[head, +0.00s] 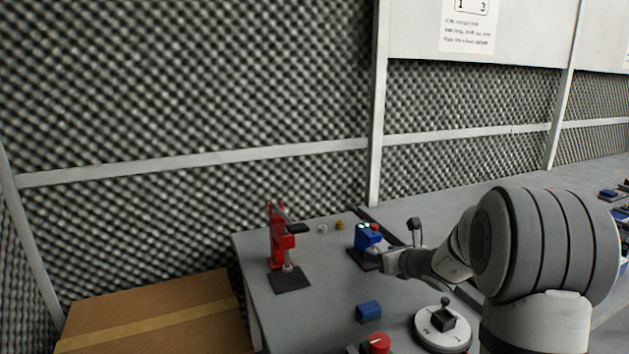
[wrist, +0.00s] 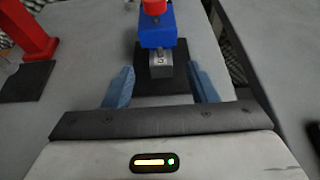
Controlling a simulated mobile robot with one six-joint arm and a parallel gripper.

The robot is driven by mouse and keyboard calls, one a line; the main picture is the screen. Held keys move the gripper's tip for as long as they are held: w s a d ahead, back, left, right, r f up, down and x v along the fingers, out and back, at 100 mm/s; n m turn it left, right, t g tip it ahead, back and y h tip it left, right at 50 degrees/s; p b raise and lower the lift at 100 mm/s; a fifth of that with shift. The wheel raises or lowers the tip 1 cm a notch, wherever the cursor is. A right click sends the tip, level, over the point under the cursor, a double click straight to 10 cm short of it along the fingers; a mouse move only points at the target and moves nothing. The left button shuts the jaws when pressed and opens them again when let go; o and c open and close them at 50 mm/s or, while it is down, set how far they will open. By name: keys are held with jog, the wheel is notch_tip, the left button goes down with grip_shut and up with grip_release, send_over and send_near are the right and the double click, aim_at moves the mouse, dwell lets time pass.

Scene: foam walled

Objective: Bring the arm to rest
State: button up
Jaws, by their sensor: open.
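My arm reaches in from the right in the head view, with its gripper (head: 385,262) low over the grey table, just in front of a blue device with a red top (head: 367,238). In the wrist view my gripper (wrist: 161,72) is open, its two blue-grey fingers apart and nothing held. The blue device (wrist: 157,27) stands straight ahead on a dark base plate. Its small grey metal block (wrist: 161,64) lines up with the gap between the fingertips; I cannot tell whether it lies between them. No contact shows.
A red press (head: 278,243) on a dark plate stands left of the blue device. A blue block (head: 369,310), a round white dial with a black knob (head: 428,331) and a red knob (head: 378,343) are nearer. A cardboard box (head: 150,312) is at left; foam walls stand behind.

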aim_at(372, 249)
jog(key=x, duration=0.6)
jog(key=shift+a+f, duration=0.1)
jog(key=shift+f, duration=0.15)
jog(key=s, duration=0.1)
jog(key=s+d, duration=0.1)
jog(key=s, duration=0.1)
jog(key=s+d, duration=0.1)
jog(key=shift+s+r, duration=0.35)
jog(key=shift+s, duration=0.05)
jog(key=r+p, duration=0.1)
jog(key=s+r+p, duration=0.1)
jog(key=shift+d+p, duration=0.3)
jog(key=shift+s+r+p, duration=0.3)
jog(key=shift+s+p, duration=0.05)
jog(key=shift+p, duration=0.1)
jog(key=shift+f, duration=0.1)
